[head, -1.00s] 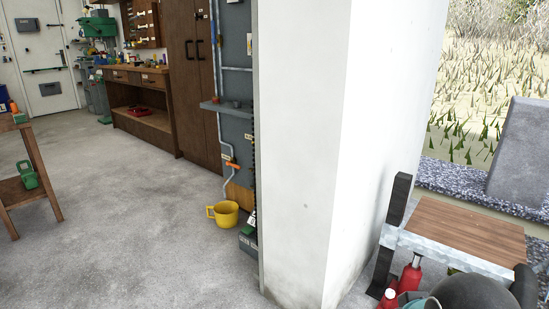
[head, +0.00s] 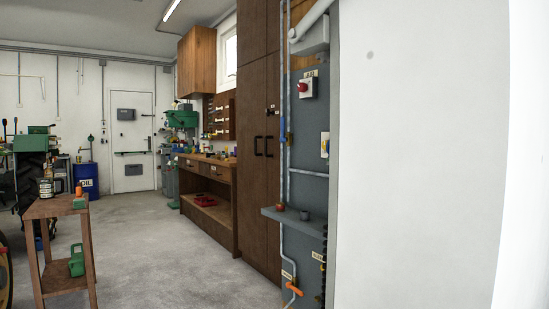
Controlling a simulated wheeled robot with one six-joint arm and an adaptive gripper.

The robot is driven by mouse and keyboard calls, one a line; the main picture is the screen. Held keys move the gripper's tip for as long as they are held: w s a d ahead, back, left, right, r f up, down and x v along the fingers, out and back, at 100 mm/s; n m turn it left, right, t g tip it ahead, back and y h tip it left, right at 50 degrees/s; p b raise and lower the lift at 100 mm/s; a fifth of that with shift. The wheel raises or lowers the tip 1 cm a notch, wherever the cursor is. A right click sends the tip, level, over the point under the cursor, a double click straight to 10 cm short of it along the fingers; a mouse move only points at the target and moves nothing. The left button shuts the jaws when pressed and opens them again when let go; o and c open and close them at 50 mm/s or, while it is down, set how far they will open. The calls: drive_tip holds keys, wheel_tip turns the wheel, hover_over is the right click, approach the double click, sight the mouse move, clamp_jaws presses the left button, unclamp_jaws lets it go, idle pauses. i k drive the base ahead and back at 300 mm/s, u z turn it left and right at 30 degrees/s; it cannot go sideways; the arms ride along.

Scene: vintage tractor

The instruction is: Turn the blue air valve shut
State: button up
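I cannot make out a blue air valve for certain. A grey wall panel (head: 307,185) at right of centre carries thin pale pipes. An orange lever handle (head: 294,289) sits low on a pipe, near the bottom edge. Higher up is a small box with a red knob (head: 303,87) and a label above it, too small to read. My gripper is not in view.
A grey shelf (head: 293,215) juts from the panel. A white wall (head: 420,160) fills the right. Tall brown cabinets (head: 258,190) and a workbench (head: 207,205) line the wall beyond. A wooden stand (head: 55,209) is at left. Grey floor (head: 180,265) between is clear.

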sight(283, 138)
drive_tip(key=u, duration=0.8)
drive_tip(key=i, duration=1.25)
drive_tip(key=u, duration=0.35)
drive_tip(key=i, duration=1.45)
drive_tip(key=z, duration=0.75)
